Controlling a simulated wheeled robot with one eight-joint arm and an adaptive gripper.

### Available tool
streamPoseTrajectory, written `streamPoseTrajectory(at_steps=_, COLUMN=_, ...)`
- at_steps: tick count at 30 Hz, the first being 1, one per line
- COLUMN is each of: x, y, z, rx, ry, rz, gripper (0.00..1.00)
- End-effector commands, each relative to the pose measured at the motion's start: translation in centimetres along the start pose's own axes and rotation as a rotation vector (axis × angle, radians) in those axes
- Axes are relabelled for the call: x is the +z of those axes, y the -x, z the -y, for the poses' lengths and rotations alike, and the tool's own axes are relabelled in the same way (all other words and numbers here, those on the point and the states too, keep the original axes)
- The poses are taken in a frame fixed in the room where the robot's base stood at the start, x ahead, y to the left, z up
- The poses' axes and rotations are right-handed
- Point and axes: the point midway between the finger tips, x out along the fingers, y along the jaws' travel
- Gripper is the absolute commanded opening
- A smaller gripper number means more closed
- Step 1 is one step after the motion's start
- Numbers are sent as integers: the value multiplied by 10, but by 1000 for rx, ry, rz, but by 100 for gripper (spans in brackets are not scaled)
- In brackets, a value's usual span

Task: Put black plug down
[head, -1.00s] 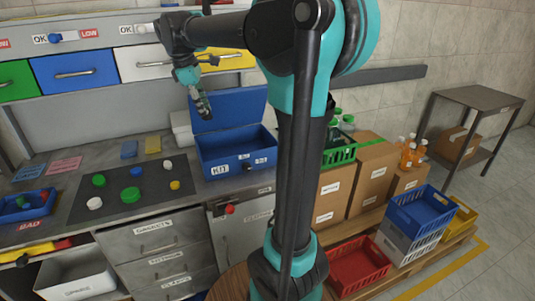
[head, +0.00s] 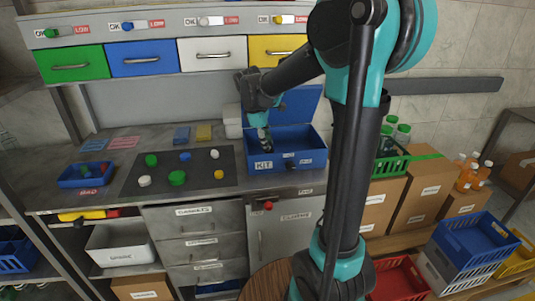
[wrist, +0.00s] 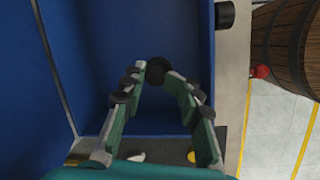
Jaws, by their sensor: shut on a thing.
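My gripper (head: 265,142) is over the open blue box labelled KIT (head: 262,178), with its fingers pointing down at the box's left part. In the wrist view my gripper (wrist: 158,78) is shut on the round black plug (wrist: 158,69), held between the fingertips. The blue floor and walls of the box (wrist: 110,60) surround the fingertips there. I cannot tell whether the plug touches the box floor. In the head view the plug is too small to make out.
Left of the box is a dark mat (head: 200,185) with several green, white, blue and yellow caps. A blue BAD tray (head: 68,181) lies further left. The raised blue lid (head: 305,108) stands behind the box. A green crate (head: 392,165) is to the right.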

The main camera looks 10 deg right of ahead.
Motion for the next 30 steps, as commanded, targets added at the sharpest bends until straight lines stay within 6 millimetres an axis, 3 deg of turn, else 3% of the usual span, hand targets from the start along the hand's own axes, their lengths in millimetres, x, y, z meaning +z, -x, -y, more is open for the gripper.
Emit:
streamPoseTrajectory(at_steps=12, x=-8, y=-40, z=8, rx=0, ry=0, rz=0, gripper=4)
streamPoseTrajectory(at_steps=23, x=-9, y=-44, z=9, rx=0, ry=0, rz=0, gripper=4)
streamPoseTrajectory(at_steps=24, x=-9, y=-44, z=9, rx=0, ry=0, rz=0, gripper=32)
streamPoseTrajectory(at_steps=27, x=-9, y=-44, z=9, rx=0, ry=0, rz=0, gripper=41)
streamPoseTrajectory(at_steps=30, x=-9, y=-43, z=9, rx=0, ry=0, rz=0, gripper=41)
